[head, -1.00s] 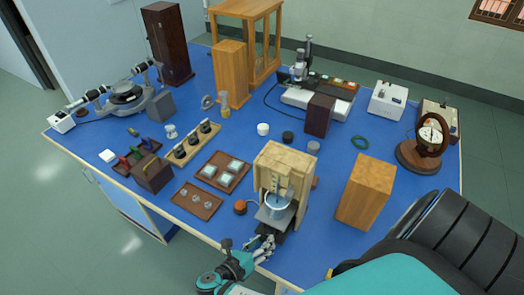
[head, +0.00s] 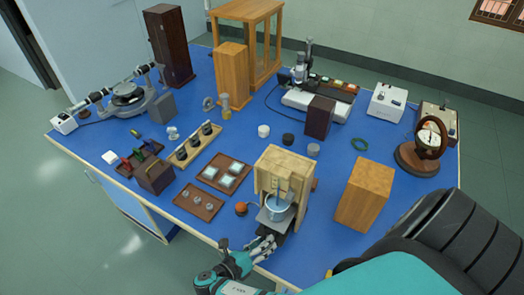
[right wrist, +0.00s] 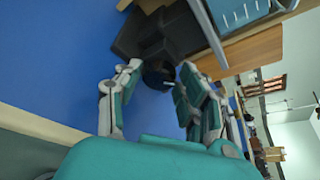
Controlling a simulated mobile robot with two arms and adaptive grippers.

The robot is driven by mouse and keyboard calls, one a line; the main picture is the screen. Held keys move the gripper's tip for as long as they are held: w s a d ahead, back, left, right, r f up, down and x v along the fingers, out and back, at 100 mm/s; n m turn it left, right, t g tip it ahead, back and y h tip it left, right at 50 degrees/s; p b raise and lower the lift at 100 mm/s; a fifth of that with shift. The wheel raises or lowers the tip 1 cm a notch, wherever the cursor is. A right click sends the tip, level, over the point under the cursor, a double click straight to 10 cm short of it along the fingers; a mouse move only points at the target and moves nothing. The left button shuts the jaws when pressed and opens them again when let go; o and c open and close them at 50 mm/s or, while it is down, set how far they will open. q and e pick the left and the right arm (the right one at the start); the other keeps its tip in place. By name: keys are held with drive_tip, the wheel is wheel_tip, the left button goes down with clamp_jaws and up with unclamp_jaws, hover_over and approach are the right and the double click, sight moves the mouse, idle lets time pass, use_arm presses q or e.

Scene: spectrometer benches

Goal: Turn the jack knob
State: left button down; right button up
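The jack (head: 276,226) is a dark block under a small plate at the front of the wooden stand, near the table's front edge. A glass beaker of bluish liquid (head: 279,212) stands above the plate. In the right wrist view, the dark round jack knob (right wrist: 160,73) faces my right gripper (right wrist: 158,82). The gripper's two fingers are apart, one on either side of the knob, with a gap visible at the left; contact at the right is unclear. In the head view my right gripper (head: 264,246) is just in front of the jack, and the knob is hidden. My left gripper is not in view.
The wooden stand (head: 270,165) encloses the beaker. A wooden block (head: 365,195) stands to its right. An orange-topped round item (head: 241,208) and a brown tray (head: 199,201) lie to its left. Blue tabletop (head: 325,215) is bare between stand and block.

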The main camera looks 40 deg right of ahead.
drive_tip(key=shift+o, duration=1.3)
drive_tip(key=shift+f, duration=0.1)
drive_tip(key=shift+s, duration=0.1)
